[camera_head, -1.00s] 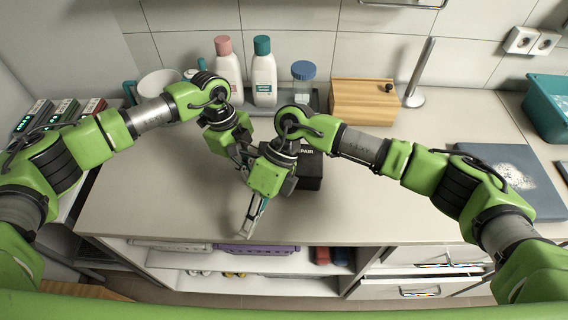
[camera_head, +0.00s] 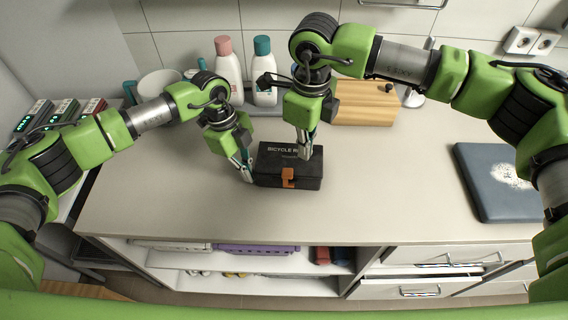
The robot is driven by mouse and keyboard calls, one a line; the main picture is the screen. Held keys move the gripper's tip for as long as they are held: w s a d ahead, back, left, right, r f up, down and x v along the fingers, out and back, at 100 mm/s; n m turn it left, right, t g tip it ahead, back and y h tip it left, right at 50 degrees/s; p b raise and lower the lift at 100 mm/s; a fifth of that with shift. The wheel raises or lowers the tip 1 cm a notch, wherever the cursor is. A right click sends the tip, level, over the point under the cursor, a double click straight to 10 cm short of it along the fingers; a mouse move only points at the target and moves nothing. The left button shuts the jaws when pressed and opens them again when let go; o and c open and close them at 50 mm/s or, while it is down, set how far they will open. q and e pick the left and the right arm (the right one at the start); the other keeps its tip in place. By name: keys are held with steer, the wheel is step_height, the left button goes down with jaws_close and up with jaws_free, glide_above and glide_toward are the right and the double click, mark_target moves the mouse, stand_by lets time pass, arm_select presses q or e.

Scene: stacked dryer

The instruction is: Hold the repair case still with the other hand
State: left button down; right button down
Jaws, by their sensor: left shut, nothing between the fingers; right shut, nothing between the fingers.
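The repair case is a black box (camera_head: 270,178) with white lettering starting "BICYCLE" on its lid and an orange latch (camera_head: 288,177) on its front. It sits on the counter with its lid down. My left gripper (camera_head: 248,178) is shut and empty, with its fingertips low at the left side of the case; I cannot tell whether they touch it. My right gripper (camera_head: 305,155) is shut and empty, pointing down over the right part of the lid. It hides part of the lettering, and contact with the lid is unclear.
Bottles with pink (camera_head: 222,45) and teal (camera_head: 262,45) caps stand behind, beside a wooden box (camera_head: 365,103). A dark blue mat (camera_head: 495,200) lies at the right. The counter (camera_head: 370,205) in front and right of the case is clear.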

mark_target(303, 175)
steer(key=shift+f, duration=1.85)
steer(key=shift+f, duration=0.25)
steer(key=shift+f, duration=1.8)
steer(key=shift+r, duration=0.2)
steer(key=shift+w+a, duration=0.1)
steer(key=shift+a, duration=1.05)
stand_by(2.2)
steer(key=shift+d, duration=0.2)
